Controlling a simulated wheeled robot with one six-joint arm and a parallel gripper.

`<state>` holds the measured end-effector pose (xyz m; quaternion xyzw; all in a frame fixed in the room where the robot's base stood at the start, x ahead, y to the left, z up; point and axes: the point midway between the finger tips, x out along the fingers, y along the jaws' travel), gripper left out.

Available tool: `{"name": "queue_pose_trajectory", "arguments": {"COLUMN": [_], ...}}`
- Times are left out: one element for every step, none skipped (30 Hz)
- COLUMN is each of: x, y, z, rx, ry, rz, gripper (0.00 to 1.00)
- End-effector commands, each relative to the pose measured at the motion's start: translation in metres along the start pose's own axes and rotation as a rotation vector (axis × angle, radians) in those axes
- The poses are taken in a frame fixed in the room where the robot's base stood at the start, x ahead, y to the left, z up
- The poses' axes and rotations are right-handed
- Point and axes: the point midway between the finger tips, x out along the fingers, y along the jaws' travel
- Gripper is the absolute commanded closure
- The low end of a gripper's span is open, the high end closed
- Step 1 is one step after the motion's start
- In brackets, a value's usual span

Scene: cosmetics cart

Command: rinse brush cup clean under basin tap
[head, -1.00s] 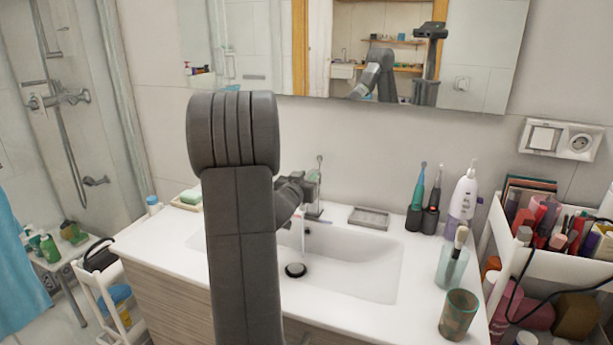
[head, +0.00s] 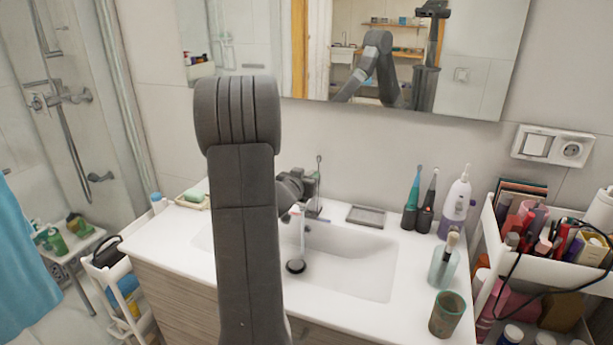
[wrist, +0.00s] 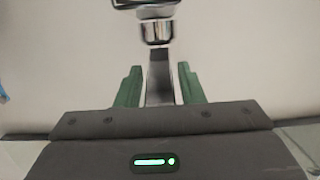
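A greenish-brown, stained cup (head: 447,313) stands upright and looks empty at the basin counter's right front corner. Behind it, a clear glass (head: 442,268) holds a brush (head: 451,243). My gripper (head: 306,184) is at the tap (head: 314,207), far from both; my arm hides much of it. In the wrist view my two green fingers (wrist: 159,87) are apart, with the metal tap (wrist: 158,30) between or just beyond them; contact cannot be told. A pale upright shape (head: 298,235) shows above the drain; I cannot tell whether it is water.
The white basin (head: 350,262) has a black drain plug (head: 296,267). A grey soap dish (head: 366,215), electric toothbrushes (head: 427,205) and a white-purple bottle (head: 455,207) line the back. A full cosmetics cart (head: 560,268) stands at right. A mirror (head: 480,70) hangs above.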

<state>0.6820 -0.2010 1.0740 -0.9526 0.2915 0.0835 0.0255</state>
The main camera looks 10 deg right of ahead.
Motion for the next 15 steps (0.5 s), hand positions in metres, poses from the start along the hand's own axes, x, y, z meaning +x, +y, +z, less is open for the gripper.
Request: {"name": "queue_pose_trajectory", "arguments": {"x": [0.0, 0.0, 0.0, 0.0, 0.0, 0.0, 0.0, 0.0, 0.0, -0.001, -0.002, -0.004, -0.007, -0.01, -0.015], "y": [0.0, 0.0, 0.0, 0.0, 0.0, 0.0, 0.0, 0.0, 0.0, 0.0, 0.0, 0.0, 0.0, 0.0, -0.001], "z": [0.0, 0.0, 0.0, 0.0, 0.0, 0.0, 0.0, 0.0, 0.0, 0.0, 0.0, 0.0, 0.0, 0.0, 0.0], "rx": [0.0, 0.0, 0.0, 0.0, 0.0, 0.0, 0.0, 0.0, 0.0, 0.0, 0.0, 0.0, 0.0, 0.001, 0.001], "ry": [0.0, 0.0, 0.0, 0.0, 0.0, 0.0, 0.0, 0.0, 0.0, 0.0, 0.0, 0.0, 0.0, 0.001, 0.002], "rz": [0.0, 0.0, 0.0, 0.0, 0.0, 0.0, 0.0, 0.0, 0.0, 0.0, 0.0, 0.0, 0.0, 0.0, -0.001], "gripper": [0.55, 0.55, 0.55, 0.55, 0.55, 0.55, 0.55, 0.55, 0.55, 0.55, 0.55, 0.55, 0.55, 0.55, 0.55]}}
